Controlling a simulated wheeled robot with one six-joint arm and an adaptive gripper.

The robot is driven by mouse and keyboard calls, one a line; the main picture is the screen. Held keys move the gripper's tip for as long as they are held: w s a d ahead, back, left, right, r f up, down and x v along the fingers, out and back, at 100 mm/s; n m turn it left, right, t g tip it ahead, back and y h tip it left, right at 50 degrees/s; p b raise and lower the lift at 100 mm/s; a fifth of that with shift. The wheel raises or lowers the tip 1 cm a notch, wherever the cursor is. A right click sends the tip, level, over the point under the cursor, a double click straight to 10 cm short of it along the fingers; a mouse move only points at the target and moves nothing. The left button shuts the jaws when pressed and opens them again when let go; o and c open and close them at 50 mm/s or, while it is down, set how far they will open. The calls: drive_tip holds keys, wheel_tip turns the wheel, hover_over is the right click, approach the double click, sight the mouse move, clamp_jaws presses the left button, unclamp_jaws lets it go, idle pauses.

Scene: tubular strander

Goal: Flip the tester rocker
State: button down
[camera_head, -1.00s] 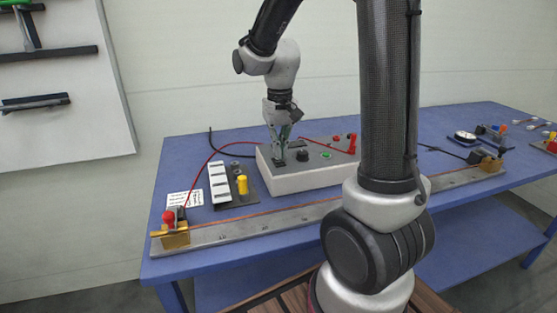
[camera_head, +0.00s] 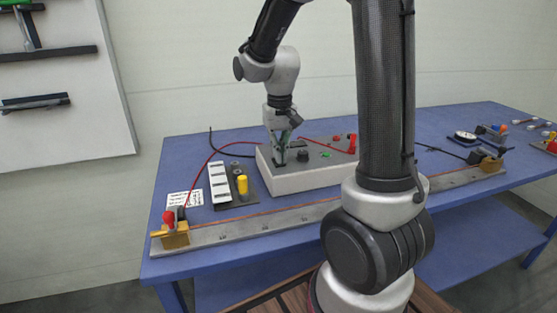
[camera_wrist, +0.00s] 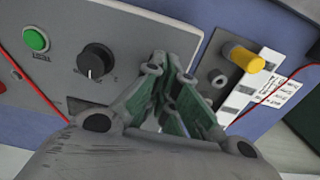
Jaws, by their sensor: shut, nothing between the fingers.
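The tester (camera_head: 305,176) is a pale box with a grey top panel on the blue bench. It carries a black knob (camera_head: 302,156) and a green button (camera_head: 326,155). In the wrist view the knob (camera_wrist: 96,61) and green button (camera_wrist: 36,40) lie left of my fingers. My gripper (camera_head: 280,162) points down at the left end of the panel, very close to it. In the wrist view my gripper (camera_wrist: 171,68) is shut and empty. I cannot make out the rocker; the fingers probably cover it. I cannot tell whether they touch it.
A white block strip (camera_head: 219,184) and a yellow-capped post (camera_head: 242,184) stand left of the tester. A red wire (camera_head: 203,166) arches to a red-knobbed brass clamp (camera_head: 175,238). A long metal rail (camera_head: 270,222) runs along the front. Bare bench lies behind the strip.

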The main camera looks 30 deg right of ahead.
drive_tip(key=shift+f, duration=0.3)
drive_tip(key=shift+r, duration=3.5)
